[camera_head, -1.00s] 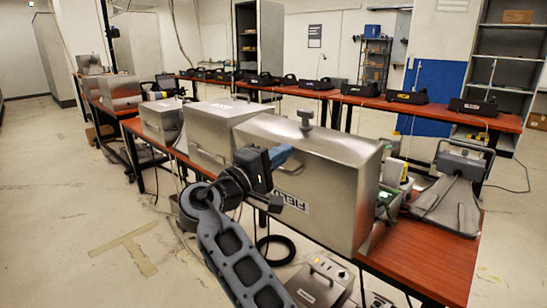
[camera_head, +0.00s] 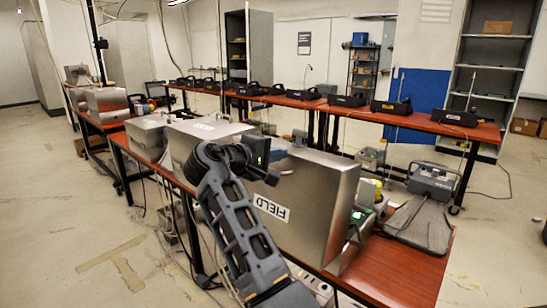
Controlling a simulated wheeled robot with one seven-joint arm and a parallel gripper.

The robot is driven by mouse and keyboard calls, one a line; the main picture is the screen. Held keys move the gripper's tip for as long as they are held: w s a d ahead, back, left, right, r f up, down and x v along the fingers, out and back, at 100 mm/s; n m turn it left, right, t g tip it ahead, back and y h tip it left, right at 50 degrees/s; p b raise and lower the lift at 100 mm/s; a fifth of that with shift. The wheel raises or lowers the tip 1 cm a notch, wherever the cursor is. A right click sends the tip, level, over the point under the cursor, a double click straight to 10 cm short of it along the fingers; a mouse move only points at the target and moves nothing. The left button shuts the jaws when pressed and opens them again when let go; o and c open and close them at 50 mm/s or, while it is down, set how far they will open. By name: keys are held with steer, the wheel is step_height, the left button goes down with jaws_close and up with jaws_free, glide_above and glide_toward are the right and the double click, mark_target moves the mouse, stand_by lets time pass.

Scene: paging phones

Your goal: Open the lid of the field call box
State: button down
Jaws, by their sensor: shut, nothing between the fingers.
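The field call box (camera_head: 325,205) is a large grey metal box with a white label reading FIELD (camera_head: 272,208), near the right end of the red-brown table.
Other metal boxes (camera_head: 200,141) stand left of it along the table. Right of it are small devices with green lights (camera_head: 357,215) and a grey cradle unit (camera_head: 420,225). A row of black phones (camera_head: 347,100) lines the back table. The floor at left is clear.

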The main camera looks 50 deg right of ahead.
steer(key=d, duration=1.8)
steer(key=shift+w+y+p, duration=0.3)
steer(key=shift+p, duration=0.1)
steer(key=shift+d+r, duration=0.1)
steer(key=shift+r, duration=0.05)
